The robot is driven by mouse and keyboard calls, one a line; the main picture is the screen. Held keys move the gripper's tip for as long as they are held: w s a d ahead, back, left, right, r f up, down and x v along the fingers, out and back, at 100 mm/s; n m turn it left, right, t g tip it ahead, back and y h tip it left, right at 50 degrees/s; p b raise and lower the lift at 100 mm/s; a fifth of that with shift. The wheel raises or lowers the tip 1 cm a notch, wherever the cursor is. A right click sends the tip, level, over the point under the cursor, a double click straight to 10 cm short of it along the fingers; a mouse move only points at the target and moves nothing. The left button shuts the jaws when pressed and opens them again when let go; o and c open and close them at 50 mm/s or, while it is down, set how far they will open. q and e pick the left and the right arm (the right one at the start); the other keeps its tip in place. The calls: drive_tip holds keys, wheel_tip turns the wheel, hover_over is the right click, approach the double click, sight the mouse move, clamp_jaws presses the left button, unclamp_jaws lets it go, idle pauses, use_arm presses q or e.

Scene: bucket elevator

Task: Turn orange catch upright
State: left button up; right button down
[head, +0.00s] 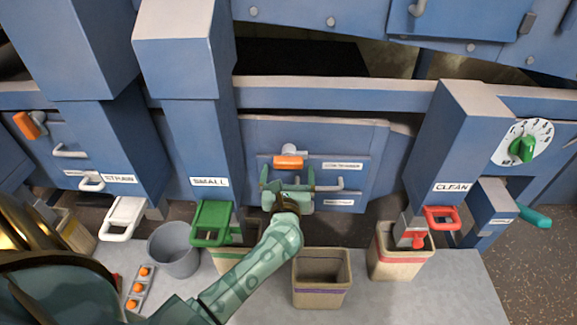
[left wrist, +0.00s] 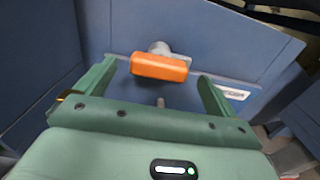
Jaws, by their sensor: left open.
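The orange catch (head: 289,162) lies level on the blue middle panel, on a round grey pivot. In the left wrist view the orange catch (left wrist: 160,67) shows as a rounded bar, nearly horizontal, between and beyond my fingertips. My left gripper (head: 287,187) is open just below and in front of it in the head view. In the left wrist view my left gripper (left wrist: 157,82) has one finger on each side of the catch. It holds nothing, and I cannot tell whether a finger touches the catch. My right gripper is not in view.
A grey bar handle (head: 328,185) sits just right of my gripper. Another orange catch (head: 30,124) is on the left panel. A bin (head: 322,278) and a grey bucket (head: 173,250) stand below.

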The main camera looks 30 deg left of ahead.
sight(289, 165)
use_arm(q)
drive_tip(key=shift+x, duration=0.8)
drive_tip(key=shift+w+a, duration=0.4)
drive_tip(key=shift+w, duration=0.15)
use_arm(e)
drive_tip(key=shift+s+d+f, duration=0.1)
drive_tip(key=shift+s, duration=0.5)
use_arm(q)
drive_tip(key=c, duration=1)
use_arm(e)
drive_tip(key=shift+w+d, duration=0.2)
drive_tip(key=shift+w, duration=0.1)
